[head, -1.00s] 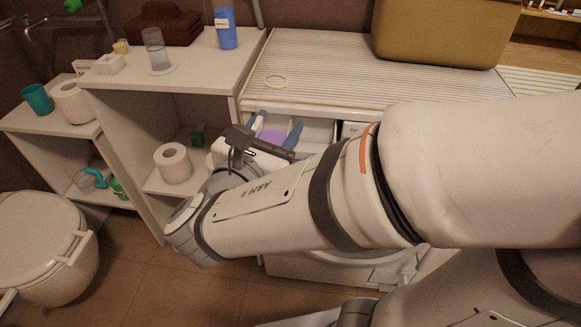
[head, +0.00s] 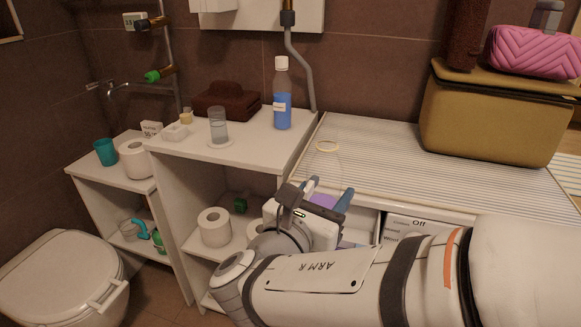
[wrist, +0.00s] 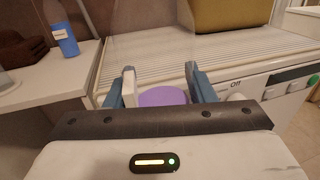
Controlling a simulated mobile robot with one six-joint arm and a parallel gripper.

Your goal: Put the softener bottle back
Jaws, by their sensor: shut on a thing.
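My gripper (head: 322,197) is shut on a see-through container with purple in its lower part, which I take for the softener bottle (head: 323,201). Its clear upper part is very faint; a pale ring above the gripper looks like its rim. In the wrist view the purple part (wrist: 162,97) shows between the two blue fingers (wrist: 158,88), with a white patch by the left finger. It is held upright or nearly so, in front of the striped top of the white washing machine (head: 385,160). The bottle's lower end is hidden by my gripper.
A white shelf unit (head: 255,143) stands left of the machine, with a blue labelled bottle (head: 282,105), a glass (head: 218,126) and a brown box (head: 226,103) on top. An olive basket (head: 490,122) stands on the machine at right. The striped top's middle is clear.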

